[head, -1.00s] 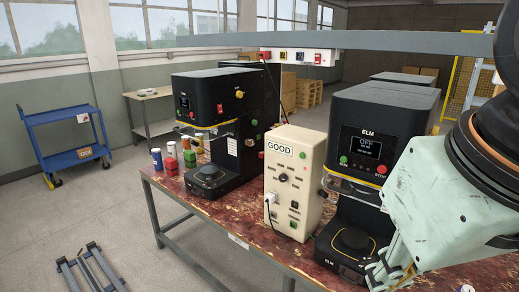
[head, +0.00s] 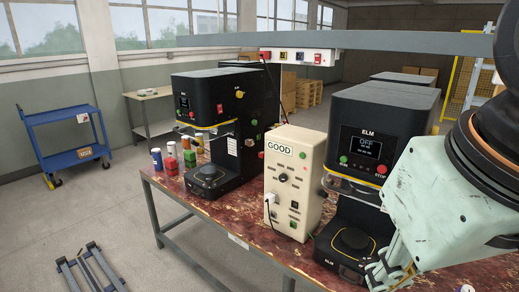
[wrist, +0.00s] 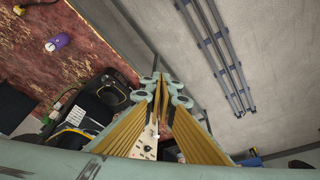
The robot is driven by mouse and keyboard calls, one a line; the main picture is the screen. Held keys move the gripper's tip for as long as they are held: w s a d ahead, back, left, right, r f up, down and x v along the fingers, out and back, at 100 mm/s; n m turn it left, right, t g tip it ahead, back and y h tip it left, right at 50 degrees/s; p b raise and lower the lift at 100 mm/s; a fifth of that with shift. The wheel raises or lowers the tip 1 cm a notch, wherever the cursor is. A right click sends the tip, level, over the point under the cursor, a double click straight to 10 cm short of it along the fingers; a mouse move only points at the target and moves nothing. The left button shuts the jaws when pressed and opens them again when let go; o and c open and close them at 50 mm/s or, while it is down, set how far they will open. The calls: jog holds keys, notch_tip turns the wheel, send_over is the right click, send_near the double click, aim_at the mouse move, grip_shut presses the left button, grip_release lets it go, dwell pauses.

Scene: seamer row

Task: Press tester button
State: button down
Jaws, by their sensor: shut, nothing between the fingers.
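The tester (head: 309,185) is a cream upright box with a "GOOD" label. It stands on the red worn bench between two black machines. I cannot tell which fitting is the button. My gripper (head: 378,278) is low at the right, in front of the right machine and apart from the tester. In the wrist view my gripper (wrist: 161,82) is shut and empty; part of the cream tester face (wrist: 145,146) shows between its fingers.
The right ELM machine (head: 385,125) reads "OFF" and stands close to my arm. The left black machine (head: 225,115) has small cans (head: 171,150) beside it. A grey overhead beam (head: 400,41) crosses above. A blue cart (head: 65,130) stands on open floor at left.

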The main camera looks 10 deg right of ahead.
dwell(0.6)
jog(key=w+d+r+n+g+h+p, duration=0.1)
jog(key=w+d+n+h+p, duration=0.25)
jog(key=w+n, duration=0.8)
jog(key=w+d+r+n+g+h+p, duration=0.15)
jog(key=w+n+p, duration=0.25)
jog(key=w+n, duration=0.7)
jog(key=w+a+f+n+t+h+p, duration=0.1)
jog(key=w+a+f+n+p, duration=0.1)
jog(key=w, duration=0.6)
jog(key=w+a+f+n+t+p, duration=0.1)
jog(key=w+a+f+n+p, duration=0.1)
jog(key=w+a+f+n, duration=0.2)
jog(key=w+a+f+n+t+h+p, duration=0.1)
jog(key=w+a+f+n+p, duration=0.1)
jog(key=w+n, duration=0.6)
jog(key=shift+w+a+f+h, duration=0.3)
jog(key=shift+w+a+f, duration=0.55)
jog(key=shift+w, duration=2.2)
jog(key=shift+w+d+f, duration=0.1)
jog(key=shift+d+f, duration=0.1)
jog(key=shift+d, duration=0.25)
